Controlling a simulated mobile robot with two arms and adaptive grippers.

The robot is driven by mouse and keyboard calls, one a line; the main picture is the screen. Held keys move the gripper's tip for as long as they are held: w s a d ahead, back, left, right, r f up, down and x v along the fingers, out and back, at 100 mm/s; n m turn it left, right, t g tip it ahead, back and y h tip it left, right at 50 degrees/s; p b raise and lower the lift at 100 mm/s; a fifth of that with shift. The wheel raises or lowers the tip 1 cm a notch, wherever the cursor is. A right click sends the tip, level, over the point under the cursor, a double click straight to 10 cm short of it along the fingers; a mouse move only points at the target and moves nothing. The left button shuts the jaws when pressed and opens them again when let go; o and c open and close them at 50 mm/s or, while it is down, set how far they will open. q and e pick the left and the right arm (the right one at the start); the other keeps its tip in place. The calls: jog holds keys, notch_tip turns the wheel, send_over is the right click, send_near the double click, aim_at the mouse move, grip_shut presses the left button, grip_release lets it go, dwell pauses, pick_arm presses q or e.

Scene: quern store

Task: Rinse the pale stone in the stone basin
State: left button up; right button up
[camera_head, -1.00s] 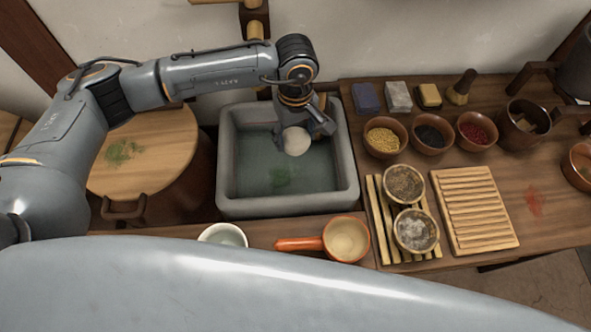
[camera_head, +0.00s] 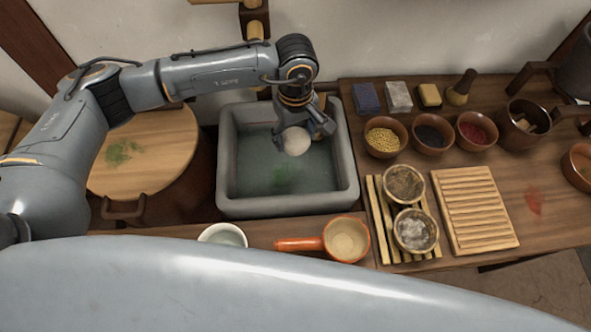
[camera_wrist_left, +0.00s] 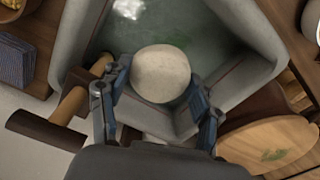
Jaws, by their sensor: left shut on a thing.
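The pale stone (camera_head: 297,141) is round and off-white. My left gripper (camera_head: 291,131) is shut on it and holds it over the back part of the grey stone basin (camera_head: 226,165). The basin holds greenish water with a green patch near its middle. In the left wrist view the stone (camera_wrist_left: 160,73) sits between the two fingers of my left gripper (camera_wrist_left: 158,86), with the basin (camera_wrist_left: 262,38) around it. I cannot tell whether the stone touches the water. My right gripper is not in view.
A round wooden lid (camera_head: 150,150) with a green smear lies left of the basin. A white bowl (camera_head: 222,235) and an orange-handled ladle (camera_head: 345,239) stand at the front edge. Small bowls, blocks and a slatted board (camera_head: 475,210) fill the counter at right.

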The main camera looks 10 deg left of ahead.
aim_at(296, 134)
pick_arm(q)
jog(key=shift+r, duration=0.2)
jog(key=shift+r+p, duration=0.6)
jog(key=shift+r, duration=1.3)
